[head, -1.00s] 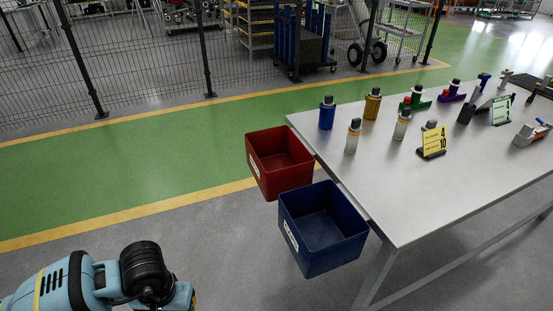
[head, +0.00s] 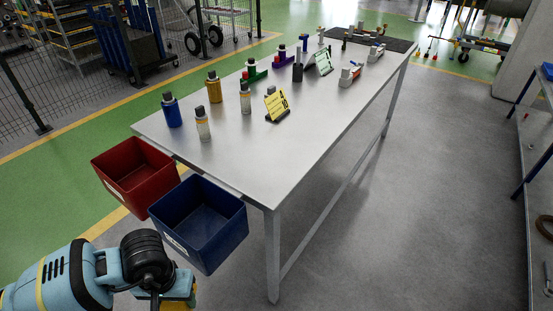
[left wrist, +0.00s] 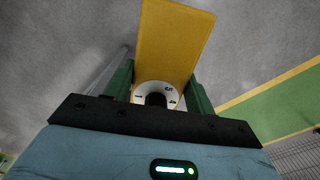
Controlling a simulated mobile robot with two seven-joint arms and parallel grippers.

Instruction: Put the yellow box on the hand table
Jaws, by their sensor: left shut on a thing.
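The yellow box (left wrist: 175,40) is between the green fingers of my left gripper (left wrist: 160,88) in the left wrist view. In the head view only a small yellow part shows beside my left gripper (head: 178,290) at the bottom left, low in front of the blue bin. A long grey metal table (head: 235,160) stands ahead; I cannot tell whether it is the hand table. My right gripper is not in view.
A red bin (head: 135,178) and a blue bin (head: 198,222) hang at the table's near left end. Bottles, small tools and a yellow sign (head: 277,105) stand on the table. Its near right part is bare. Grey floor is open to the right.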

